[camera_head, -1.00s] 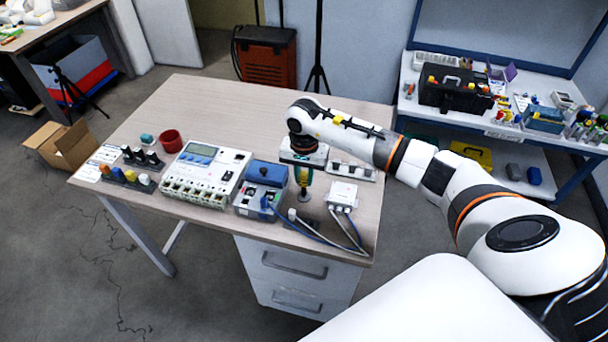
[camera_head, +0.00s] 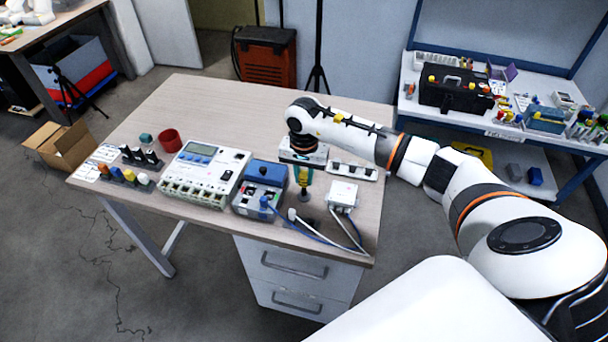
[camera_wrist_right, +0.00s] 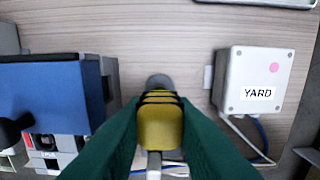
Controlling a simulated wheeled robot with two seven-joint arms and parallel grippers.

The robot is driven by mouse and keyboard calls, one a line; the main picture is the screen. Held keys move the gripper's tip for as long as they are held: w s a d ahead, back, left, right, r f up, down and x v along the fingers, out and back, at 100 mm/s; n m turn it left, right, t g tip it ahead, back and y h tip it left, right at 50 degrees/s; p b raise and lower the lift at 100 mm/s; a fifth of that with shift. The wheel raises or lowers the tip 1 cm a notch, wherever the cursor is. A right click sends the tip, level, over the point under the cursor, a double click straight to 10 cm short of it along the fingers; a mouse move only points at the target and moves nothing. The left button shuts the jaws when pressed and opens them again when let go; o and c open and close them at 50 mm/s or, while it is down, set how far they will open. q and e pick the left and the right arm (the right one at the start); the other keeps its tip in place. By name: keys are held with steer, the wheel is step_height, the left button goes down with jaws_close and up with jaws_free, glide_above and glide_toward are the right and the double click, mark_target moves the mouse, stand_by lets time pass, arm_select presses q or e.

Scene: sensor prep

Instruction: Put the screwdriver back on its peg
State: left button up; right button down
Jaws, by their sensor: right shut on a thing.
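My right gripper (camera_head: 304,180) is shut on the screwdriver, pointing down over the right part of the table. In the right wrist view the screwdriver's yellow handle with dark bands (camera_wrist_right: 160,126) lies between the two green fingers (camera_wrist_right: 160,140). A pale metal part shows below the handle in that view. In the head view the fingers hide most of the handle. I cannot clearly make out the peg. My left gripper is not in view.
A blue-topped device (camera_head: 262,180) stands just left of the gripper, and a white YARD box (camera_head: 343,194) just right, also in the wrist view (camera_wrist_right: 253,82). Cables (camera_head: 318,234) run in front. A slotted rack (camera_head: 366,174) lies behind. A large meter unit (camera_head: 203,172) stands further left.

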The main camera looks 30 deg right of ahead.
steer(key=shift+f+b, duration=0.45)
steer(key=shift+b, duration=0.5)
stand_by(1.9)
steer(key=c, duration=1)
jaws_free()
steer(key=shift+o, duration=0.2)
steer(key=shift+r+p, duration=1.85)
steer(key=shift+r, duration=1.7)
